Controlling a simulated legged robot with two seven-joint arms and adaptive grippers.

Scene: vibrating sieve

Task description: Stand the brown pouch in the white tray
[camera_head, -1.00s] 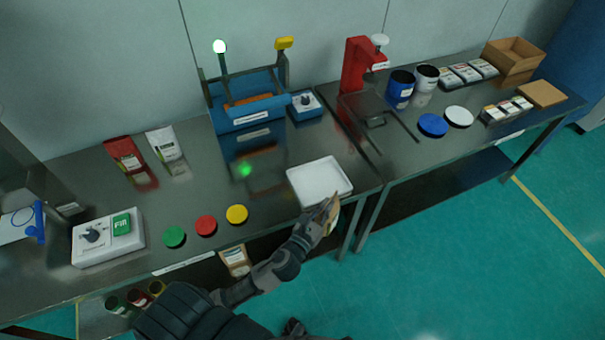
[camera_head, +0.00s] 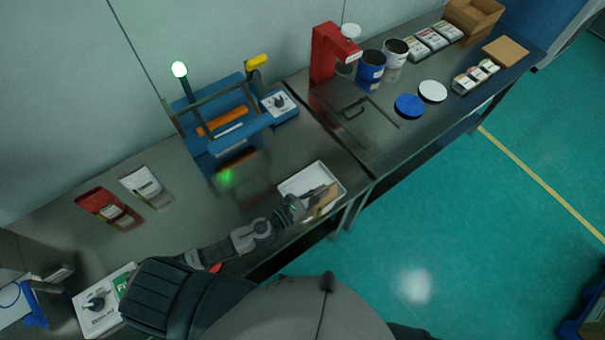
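The white tray (camera_head: 301,182) lies on the steel table near its front edge, right of the blue sieve machine. My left gripper (camera_head: 316,201) is over the front right part of the tray. It appears shut on the brown pouch (camera_head: 328,199), which is held roughly upright at the tray's front right side. The gripper hides part of the pouch and the tray's front wall. I cannot tell whether the pouch's bottom touches the tray floor. My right gripper is out of view.
The blue sieve machine (camera_head: 238,137) stands behind the tray. Red (camera_head: 107,207) and white (camera_head: 145,186) pouches lie at the left. A red press (camera_head: 331,54), blue can (camera_head: 371,68) and lids occupy the right table. A control box (camera_head: 97,306) is front left.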

